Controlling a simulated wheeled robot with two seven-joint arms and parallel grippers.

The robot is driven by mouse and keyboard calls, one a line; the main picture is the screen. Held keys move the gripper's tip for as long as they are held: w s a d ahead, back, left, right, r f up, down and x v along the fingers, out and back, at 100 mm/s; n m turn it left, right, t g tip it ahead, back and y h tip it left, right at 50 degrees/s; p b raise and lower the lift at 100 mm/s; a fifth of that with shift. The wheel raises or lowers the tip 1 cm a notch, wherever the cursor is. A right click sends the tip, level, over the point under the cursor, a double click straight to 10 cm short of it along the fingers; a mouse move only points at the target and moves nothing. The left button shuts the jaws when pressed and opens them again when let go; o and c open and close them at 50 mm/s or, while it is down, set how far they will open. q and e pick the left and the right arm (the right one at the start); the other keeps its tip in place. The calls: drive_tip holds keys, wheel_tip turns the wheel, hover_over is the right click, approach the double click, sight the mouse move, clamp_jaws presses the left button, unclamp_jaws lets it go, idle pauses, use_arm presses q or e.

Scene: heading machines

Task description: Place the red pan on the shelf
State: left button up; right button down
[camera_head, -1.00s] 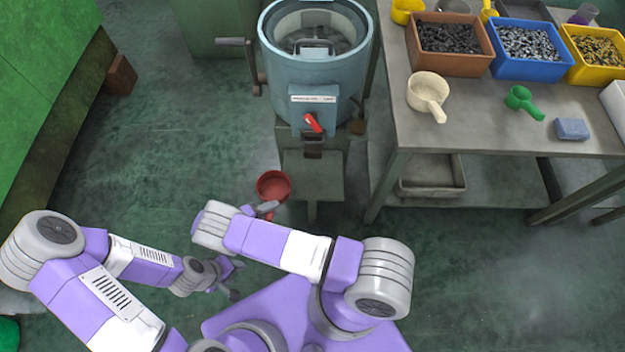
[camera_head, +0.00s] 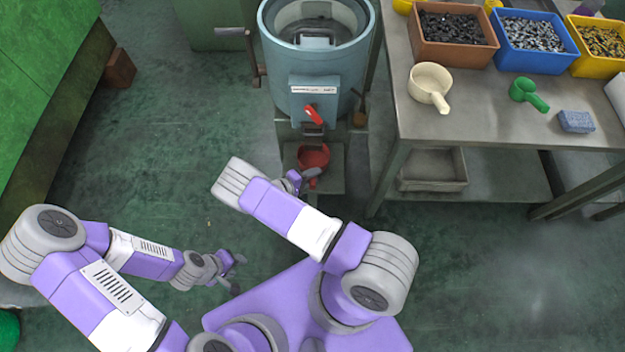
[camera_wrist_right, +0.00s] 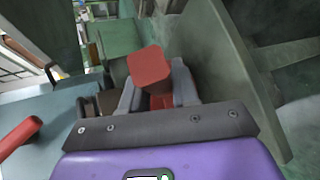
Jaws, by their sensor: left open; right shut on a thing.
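The red pan (camera_head: 313,155) is in the head view just below the machine's spout, over the small grey shelf (camera_head: 331,184). I cannot tell whether it touches the shelf. My right gripper (camera_head: 306,182) is shut on the pan's handle, at the near side of the pan. In the right wrist view the red handle (camera_wrist_right: 150,68) sticks up between the fingers of my right gripper (camera_wrist_right: 157,92); the bowl is hidden there. My left gripper (camera_head: 236,270) is open and empty, low over the floor at the left.
The blue-grey machine (camera_head: 316,60) stands behind the shelf, with a red lever (camera_head: 313,115) above the pan. A workbench (camera_head: 480,120) on the right carries part bins, a cream scoop (camera_head: 429,84) and a green scoop (camera_head: 527,92). The floor left of the shelf is clear.

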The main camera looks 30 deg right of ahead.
wheel_tip(320, 180, down, 3)
drive_tip(key=shift+r+b, duration=0.15)
drive_tip(key=shift+b, duration=0.2)
use_arm(q)
drive_tip(key=shift+f, duration=0.65)
use_arm(e)
drive_tip(key=shift+r, duration=0.15)
drive_tip(key=c, duration=0.8)
unclamp_jaws()
drive_tip(key=shift+c, duration=0.2)
